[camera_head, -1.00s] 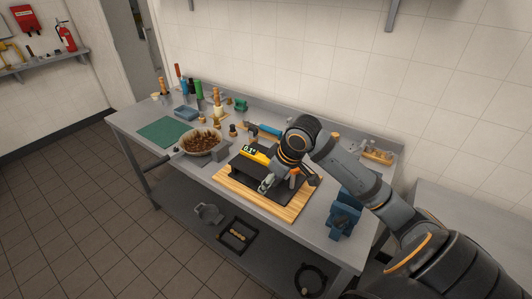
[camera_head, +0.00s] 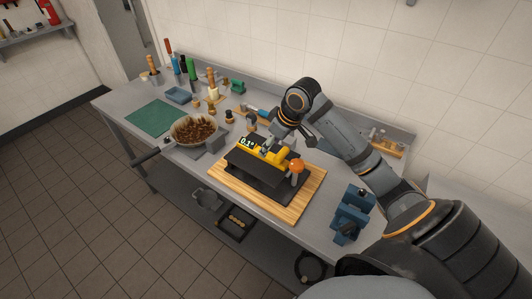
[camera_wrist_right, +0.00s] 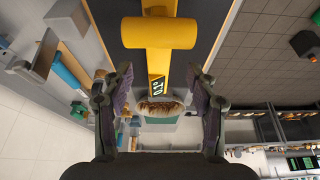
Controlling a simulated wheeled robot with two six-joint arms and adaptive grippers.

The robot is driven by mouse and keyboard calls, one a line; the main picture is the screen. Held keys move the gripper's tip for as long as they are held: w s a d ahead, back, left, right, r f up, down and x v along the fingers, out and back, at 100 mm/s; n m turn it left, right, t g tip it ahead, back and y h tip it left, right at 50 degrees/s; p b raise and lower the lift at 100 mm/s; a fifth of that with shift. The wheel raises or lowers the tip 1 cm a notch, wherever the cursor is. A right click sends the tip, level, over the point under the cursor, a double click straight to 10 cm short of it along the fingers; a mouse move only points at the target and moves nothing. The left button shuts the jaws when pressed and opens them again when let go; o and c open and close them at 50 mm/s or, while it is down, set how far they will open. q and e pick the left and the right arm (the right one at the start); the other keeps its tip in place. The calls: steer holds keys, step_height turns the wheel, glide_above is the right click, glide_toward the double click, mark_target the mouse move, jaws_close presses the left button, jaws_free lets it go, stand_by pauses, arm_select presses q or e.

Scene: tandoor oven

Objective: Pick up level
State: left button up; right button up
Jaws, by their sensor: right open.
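The yellow level (camera_head: 277,156) with a lit display reading about 0.1° lies on a black press-like device on a wooden board. In the right wrist view the level (camera_wrist_right: 158,62) runs down the middle, with a thick yellow cylinder across it and its display end toward me. My right gripper (camera_head: 268,143) is above the level near the display end, partly covering it. In the wrist view my right gripper (camera_wrist_right: 158,100) is open, one finger on each side of the display end, with gaps to both. My left gripper is not in view.
The wooden board (camera_head: 295,211) carries the black device (camera_head: 253,174), which has an orange knob (camera_head: 297,166). Several bottles and tools line the back. The green mat (camera_head: 156,118) is bare.

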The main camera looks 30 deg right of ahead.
mark_target(268, 155)
steer(key=p+x, duration=0.1)
steer(key=x, duration=0.2)
steer(key=shift+f, duration=0.45)
steer(key=shift+w+f, duration=0.1)
steer(key=shift+f, duration=0.3)
steer(key=c, duration=0.3)
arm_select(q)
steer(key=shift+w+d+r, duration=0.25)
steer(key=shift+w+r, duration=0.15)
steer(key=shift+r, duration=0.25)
arm_select(e)
jaws_close()
